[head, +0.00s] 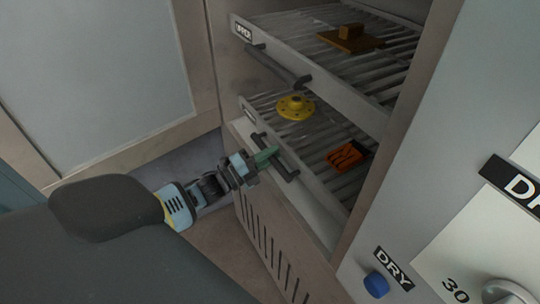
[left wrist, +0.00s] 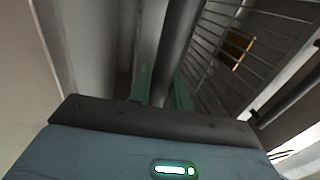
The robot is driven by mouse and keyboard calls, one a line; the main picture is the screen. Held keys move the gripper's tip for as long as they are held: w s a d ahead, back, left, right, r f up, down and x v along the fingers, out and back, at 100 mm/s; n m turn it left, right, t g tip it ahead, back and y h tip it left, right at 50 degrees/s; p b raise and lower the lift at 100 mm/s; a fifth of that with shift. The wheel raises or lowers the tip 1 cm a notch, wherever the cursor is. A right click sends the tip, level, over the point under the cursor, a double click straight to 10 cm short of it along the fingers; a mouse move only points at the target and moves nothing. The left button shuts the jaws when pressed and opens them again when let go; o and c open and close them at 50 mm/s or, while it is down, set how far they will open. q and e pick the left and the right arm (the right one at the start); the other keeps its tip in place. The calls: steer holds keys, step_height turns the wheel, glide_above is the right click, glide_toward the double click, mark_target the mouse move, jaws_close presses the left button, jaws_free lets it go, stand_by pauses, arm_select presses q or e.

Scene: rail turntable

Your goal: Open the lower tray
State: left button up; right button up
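The lower tray (head: 318,190) is a wire rack with a pale front, in the cabinet below the upper tray. It looks pushed in, its front near the cabinet's face. Its dark bar handle (head: 284,168) runs along the front. My left gripper (head: 265,157) is at this handle, its green fingers on either side of the bar. In the left wrist view the bar (left wrist: 178,50) passes between the fingers (left wrist: 162,92) and fills the gap, so the gripper looks shut on it. The fingertips are partly hidden. My right gripper is not in view.
A yellow flanged part (head: 295,107) and an orange part (head: 347,156) lie on the lower tray. The upper tray (head: 330,87), labelled UPPER, holds a brown part (head: 350,40). A panel with a blue knob (head: 376,285) stands at right. A pale door (head: 95,80) is at left.

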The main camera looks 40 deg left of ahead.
arm_select(q)
jaws_close()
